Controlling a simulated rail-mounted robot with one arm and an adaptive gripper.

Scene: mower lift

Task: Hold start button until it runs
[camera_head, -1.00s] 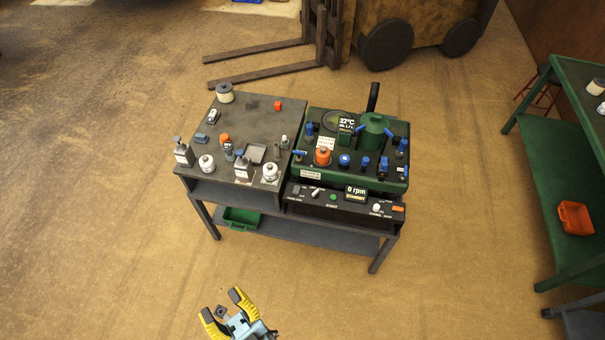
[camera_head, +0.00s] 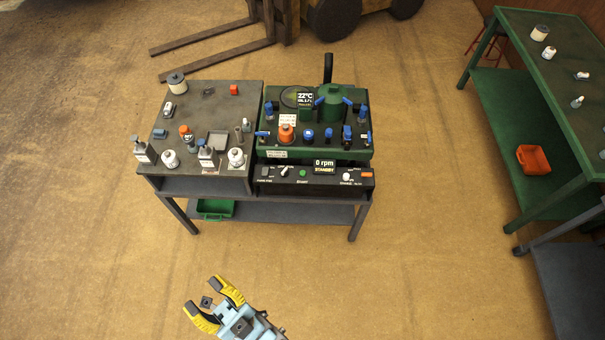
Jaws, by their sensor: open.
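The green start button (camera_head: 303,173) sits on the black front panel (camera_head: 270,181) of the green machine (camera_head: 350,153), above the label START. A small display (camera_head: 324,167) on the panel reads 0 rpm, STANDBY. My gripper (camera_head: 203,294), with yellow and black fingers, is open and empty. It is over the floor in front of the bench, well apart from the button, at the bottom of the view.
The grey bench top (camera_head: 225,95) left of the machine holds bottles, jars and a small tray (camera_head: 217,139). A green bin (camera_head: 216,208) is on its lower shelf. Floor before the bench is clear.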

